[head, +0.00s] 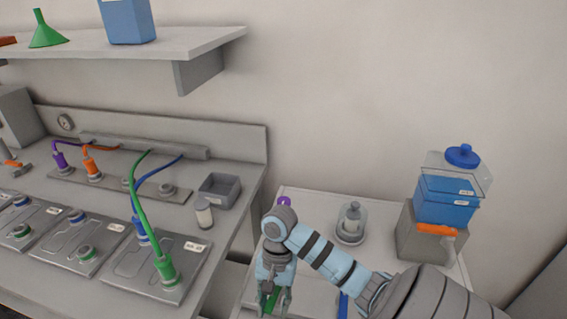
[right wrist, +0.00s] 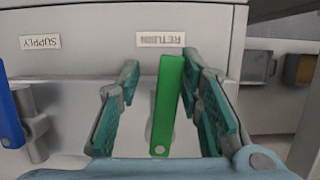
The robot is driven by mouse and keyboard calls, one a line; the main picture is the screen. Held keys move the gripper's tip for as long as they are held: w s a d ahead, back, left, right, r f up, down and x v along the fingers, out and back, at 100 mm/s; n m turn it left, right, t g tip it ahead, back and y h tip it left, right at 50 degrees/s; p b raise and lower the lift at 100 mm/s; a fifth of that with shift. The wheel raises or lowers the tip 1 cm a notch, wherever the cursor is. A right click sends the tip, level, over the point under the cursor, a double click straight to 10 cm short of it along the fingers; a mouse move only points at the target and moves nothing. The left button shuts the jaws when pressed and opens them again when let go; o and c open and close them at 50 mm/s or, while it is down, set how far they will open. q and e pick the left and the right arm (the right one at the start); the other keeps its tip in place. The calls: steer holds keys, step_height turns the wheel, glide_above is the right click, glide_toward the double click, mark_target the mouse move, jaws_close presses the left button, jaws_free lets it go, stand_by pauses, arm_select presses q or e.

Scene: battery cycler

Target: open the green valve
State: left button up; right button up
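The green valve handle (right wrist: 168,104) is a flat green bar, standing lengthwise in the right wrist view on the front of a light grey cabinet. It sits below a label that appears to read RETURN (right wrist: 158,40). My right gripper (right wrist: 165,100) is open, with its teal fingers on either side of the handle. A gap shows on the left; the right finger is very close to the handle, and I cannot tell if it touches. In the head view my right gripper (head: 273,300) points down, with a bit of green handle (head: 269,299) showing between its fingers. My left gripper is not in view.
A blue valve handle (right wrist: 10,108) under the SUPPLY label (right wrist: 40,41) is left of the gripper in the wrist view. The bench (head: 228,232) with cabled trays is at left.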

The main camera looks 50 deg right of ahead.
steer(key=c, duration=0.3)
steer(key=shift+c, duration=0.2)
steer(key=shift+s+n+p, duration=0.2)
steer(key=shift+n+p, duration=0.1)
steer(key=shift+p, duration=0.25)
steer(key=shift+d+f, duration=0.1)
steer(key=shift+s, duration=0.1)
steer(key=shift+o, duration=0.3)
steer(key=shift+n+p, duration=0.3)
steer(key=shift+d+g, duration=0.1)
steer(key=shift+g, duration=0.2)
steer(key=shift+o, duration=0.2)
steer(key=shift+s, duration=0.1)
